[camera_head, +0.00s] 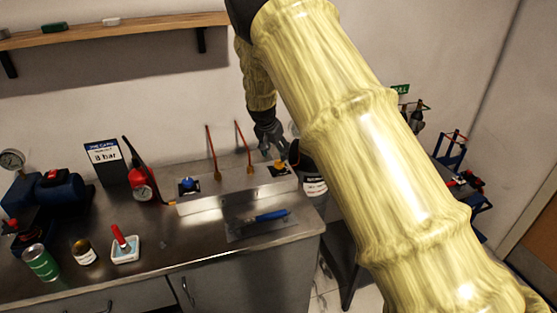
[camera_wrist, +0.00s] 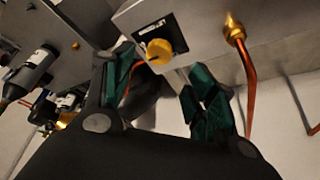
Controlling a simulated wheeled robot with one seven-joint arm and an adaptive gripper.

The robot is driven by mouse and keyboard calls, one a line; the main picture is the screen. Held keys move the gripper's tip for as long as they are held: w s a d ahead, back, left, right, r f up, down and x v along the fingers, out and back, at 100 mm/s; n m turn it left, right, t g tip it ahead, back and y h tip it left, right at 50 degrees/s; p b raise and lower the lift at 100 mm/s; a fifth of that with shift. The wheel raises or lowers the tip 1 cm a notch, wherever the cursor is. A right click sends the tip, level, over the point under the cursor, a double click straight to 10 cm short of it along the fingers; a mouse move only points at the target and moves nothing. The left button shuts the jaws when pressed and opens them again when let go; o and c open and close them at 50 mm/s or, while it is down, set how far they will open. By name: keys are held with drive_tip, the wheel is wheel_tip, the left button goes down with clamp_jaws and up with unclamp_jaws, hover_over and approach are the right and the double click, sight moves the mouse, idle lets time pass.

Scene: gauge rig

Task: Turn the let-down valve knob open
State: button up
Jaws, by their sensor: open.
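A yellow knob (camera_head: 279,166) sits on a dark plate at the right end of the metal gauge rig (camera_head: 235,190). It shows close up in the wrist view (camera_wrist: 158,51), near the top. A blue knob (camera_head: 188,185) sits at the rig's left end. The labels are too small to read, so I cannot tell which is the let-down valve. My gripper (camera_head: 277,146) is just above and beside the yellow knob. In the wrist view its open green-padded fingers (camera_wrist: 162,72) stand apart, with the knob ahead between their tips. Contact is not visible.
Copper pipes (camera_head: 241,148) rise behind the rig, close to my gripper. A blue-handled tool (camera_head: 271,216) lies on the bench in front. The bench front (camera_head: 190,255) is partly clear.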

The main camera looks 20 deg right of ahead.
sight(279, 163)
drive_tip(key=shift+p+x, duration=1)
drive_tip(key=shift+x, duration=2.4)
drive_tip(key=shift+d, duration=0.15)
drive_tip(key=shift+s, duration=0.1)
drive_tip(key=c, duration=1)
